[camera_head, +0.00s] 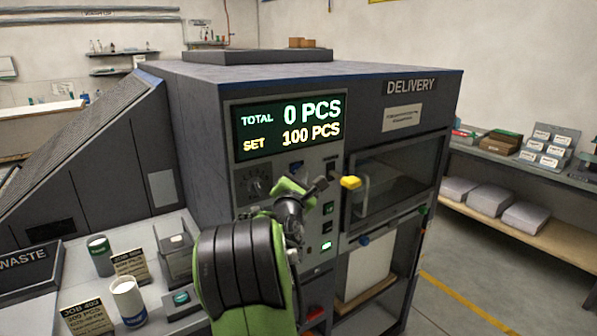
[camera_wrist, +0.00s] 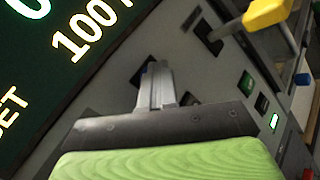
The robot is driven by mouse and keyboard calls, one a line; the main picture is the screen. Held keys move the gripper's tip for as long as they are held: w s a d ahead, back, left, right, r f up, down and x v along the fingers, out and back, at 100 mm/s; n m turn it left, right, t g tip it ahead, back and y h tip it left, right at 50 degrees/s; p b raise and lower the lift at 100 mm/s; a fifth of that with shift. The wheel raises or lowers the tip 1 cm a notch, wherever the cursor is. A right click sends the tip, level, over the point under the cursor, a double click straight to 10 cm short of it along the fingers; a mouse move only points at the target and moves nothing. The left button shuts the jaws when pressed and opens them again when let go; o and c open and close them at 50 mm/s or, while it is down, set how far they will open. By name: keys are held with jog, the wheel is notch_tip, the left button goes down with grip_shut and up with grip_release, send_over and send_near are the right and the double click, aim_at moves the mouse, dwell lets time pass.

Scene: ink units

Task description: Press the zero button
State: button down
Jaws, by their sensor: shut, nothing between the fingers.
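The machine's dark display (camera_head: 288,127) reads TOTAL 0 PCS and SET 100 PCS. Below it is a grey control panel (camera_head: 316,160) with a dial (camera_head: 254,186) and several small buttons, whose labels are too small to read. I cannot tell which one is the zero button. My gripper (camera_head: 318,185) is shut and empty in front of the panel. In the wrist view its fingers (camera_wrist: 155,72) partly cover a dark square control (camera_wrist: 138,74); I cannot tell whether they touch it.
Open floor (camera_head: 480,285) lies at right.

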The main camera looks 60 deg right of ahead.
jog(key=shift+s+a, duration=0.4)
jog(key=shift+s, duration=0.3)
jog(key=shift+s+a, duration=0.35)
jog(key=shift+s, duration=0.4)
jog(key=shift+s+a, duration=0.4)
jog(key=shift+s, duration=0.35)
jog(key=shift+s+a, duration=0.35)
jog(key=shift+s, duration=0.4)
